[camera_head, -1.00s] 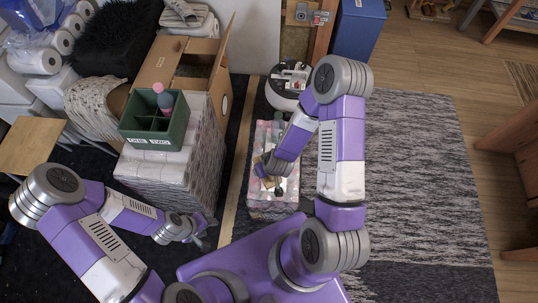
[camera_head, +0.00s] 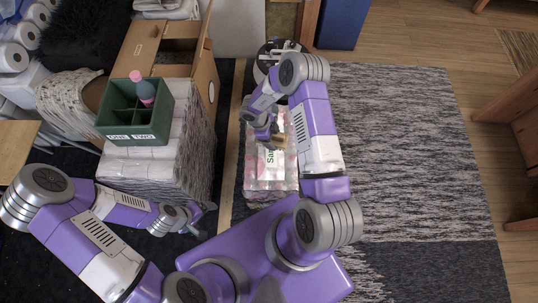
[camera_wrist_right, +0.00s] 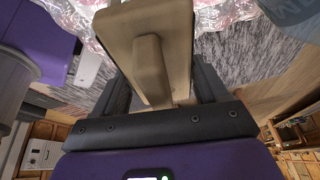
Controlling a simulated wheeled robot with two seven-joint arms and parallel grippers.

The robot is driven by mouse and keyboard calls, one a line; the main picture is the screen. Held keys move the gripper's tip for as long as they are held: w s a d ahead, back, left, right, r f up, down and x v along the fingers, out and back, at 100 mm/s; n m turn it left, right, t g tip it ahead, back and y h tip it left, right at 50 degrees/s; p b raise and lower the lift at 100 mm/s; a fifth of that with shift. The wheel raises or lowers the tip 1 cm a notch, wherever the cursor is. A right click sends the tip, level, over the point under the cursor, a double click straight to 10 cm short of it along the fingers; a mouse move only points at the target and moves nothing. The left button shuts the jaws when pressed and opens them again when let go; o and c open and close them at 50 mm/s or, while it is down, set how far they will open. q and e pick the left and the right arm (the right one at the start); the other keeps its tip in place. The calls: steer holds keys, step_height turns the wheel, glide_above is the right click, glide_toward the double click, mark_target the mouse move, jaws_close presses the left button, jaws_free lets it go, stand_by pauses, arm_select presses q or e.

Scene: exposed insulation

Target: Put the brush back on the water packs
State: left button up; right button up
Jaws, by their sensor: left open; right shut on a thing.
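The brush (camera_head: 279,141) is a tan, wooden-looking block in my right gripper (camera_head: 270,136). In the right wrist view, the brush (camera_wrist_right: 150,52) fills the space between the dark fingers of my right gripper (camera_wrist_right: 163,85), which are shut on it. The water packs (camera_head: 266,184) are clear, shrink-wrapped packs with a pinkish tint and a white label with green letters. The brush is over their far part in the head view; whether it touches them I cannot tell. Their plastic wrap (camera_wrist_right: 215,14) shows behind the brush in the wrist view. My left gripper (camera_head: 205,208) is open and empty.
A green divided caddy (camera_head: 130,137) with a pink bottle (camera_head: 145,91) stands on stacked white packs (camera_head: 150,168) to the left. An open cardboard box (camera_head: 160,62) is behind it. A round white-and-black device (camera_head: 268,58) stands beyond the water packs. The grey rug (camera_head: 400,150) at right is clear.

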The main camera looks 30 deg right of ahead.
steer(key=shift+w+a+f+m+g+y, duration=0.1)
steer(key=shift+a+f+m+g+y, duration=0.15)
steer(key=shift+m, duration=0.25)
steer(key=shift+a+f+m+g+y, duration=0.1)
steer(key=shift+f+m, duration=0.2)
steer(key=shift+m, duration=0.2)
step_height(320, 180, down, 10)
steer(key=b, duration=0.4)
steer(key=shift+a+r, duration=0.1)
steer(key=o, duration=1)
